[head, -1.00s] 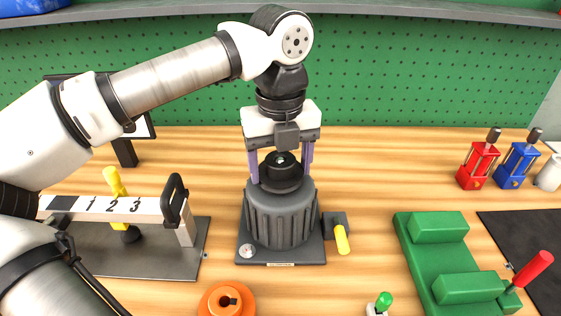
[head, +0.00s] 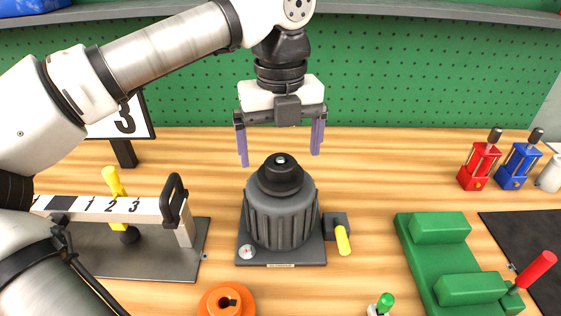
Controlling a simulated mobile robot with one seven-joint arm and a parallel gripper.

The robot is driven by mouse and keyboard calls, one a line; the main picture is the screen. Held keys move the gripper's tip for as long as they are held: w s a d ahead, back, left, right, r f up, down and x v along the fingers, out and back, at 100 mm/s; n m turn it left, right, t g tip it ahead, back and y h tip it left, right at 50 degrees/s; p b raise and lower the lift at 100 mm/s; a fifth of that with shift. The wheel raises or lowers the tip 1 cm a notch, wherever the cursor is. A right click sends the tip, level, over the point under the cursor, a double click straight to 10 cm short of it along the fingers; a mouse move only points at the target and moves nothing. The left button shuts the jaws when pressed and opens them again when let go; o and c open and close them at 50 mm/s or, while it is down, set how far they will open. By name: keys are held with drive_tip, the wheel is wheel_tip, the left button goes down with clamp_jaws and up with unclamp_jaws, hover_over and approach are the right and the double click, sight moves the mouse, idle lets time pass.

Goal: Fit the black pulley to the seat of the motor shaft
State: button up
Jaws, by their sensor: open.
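The motor (head: 281,215) is a dark grey ribbed body standing upright on a dark base plate near the middle of the table. The black pulley (head: 281,180) sits on top of the motor, around the shaft. The tip of the motor shaft (head: 281,159) shows as a small light spot at the pulley's centre. Whether the pulley is fully down on its seat is hidden. My gripper (head: 281,158) is above the motor with its two purple fingers spread wide, one on each side. The fingers are open, empty and clear of the pulley.
An orange ring-shaped part (head: 226,301) lies in front. A yellow-handled lever (head: 342,238) is at the motor's right. A numbered slide rail (head: 110,207) stands left. A green fixture (head: 440,262) with a red handle is right. Red (head: 479,166) and blue (head: 518,166) devices stand at the back right.

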wheel_tip(320, 180, up, 10)
drive_tip(key=shift+f, duration=0.2)
idle(0.3)
